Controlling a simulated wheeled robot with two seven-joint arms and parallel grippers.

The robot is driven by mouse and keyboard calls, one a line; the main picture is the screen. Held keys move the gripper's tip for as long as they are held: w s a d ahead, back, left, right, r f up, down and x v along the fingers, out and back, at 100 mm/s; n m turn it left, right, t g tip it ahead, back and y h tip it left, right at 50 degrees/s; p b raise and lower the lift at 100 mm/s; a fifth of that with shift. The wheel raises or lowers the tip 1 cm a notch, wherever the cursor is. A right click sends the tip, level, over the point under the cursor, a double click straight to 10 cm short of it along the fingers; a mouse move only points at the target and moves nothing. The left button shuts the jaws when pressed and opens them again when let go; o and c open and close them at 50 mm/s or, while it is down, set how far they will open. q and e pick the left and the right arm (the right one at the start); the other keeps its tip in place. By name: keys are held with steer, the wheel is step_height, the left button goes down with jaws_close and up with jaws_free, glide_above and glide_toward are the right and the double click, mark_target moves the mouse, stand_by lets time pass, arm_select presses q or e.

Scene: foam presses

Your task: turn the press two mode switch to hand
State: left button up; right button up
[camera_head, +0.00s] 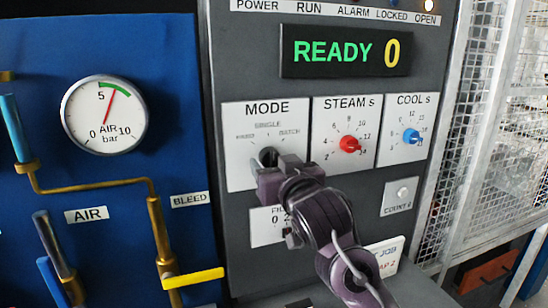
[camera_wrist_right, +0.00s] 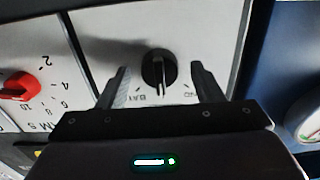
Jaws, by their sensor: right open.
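The mode switch (camera_head: 268,153) is a black round knob on a white plate labelled MODE (camera_head: 265,109), with HAND at left, SINGLE at top and BATCH at right. In the right wrist view the knob (camera_wrist_right: 158,68) shows whole, its white mark pointing down the picture, between the two side labels, which is toward SINGLE. My right gripper (camera_head: 268,163) is at the knob and hides part of it in the head view. In the wrist view its open fingers (camera_wrist_right: 160,78) stand either side of the knob, with gaps between. My left gripper is out of view.
Right of the mode plate are a red steam knob (camera_head: 349,144) and a blue cool knob (camera_head: 412,137). The display (camera_head: 345,52) above reads READY 0. A blue panel with an air gauge (camera_head: 104,115) and pipes is at left; a mesh guard (camera_head: 478,130) is at right.

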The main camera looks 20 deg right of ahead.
steer(key=shift+w, duration=0.3)
steer(key=c, duration=1)
steer(key=shift+o, duration=0.2)
steer(key=shift+n, duration=0.3)
steer(key=n, duration=0.4)
steer(key=shift+n+b, duration=0.45)
steer(key=shift+n, duration=1.75)
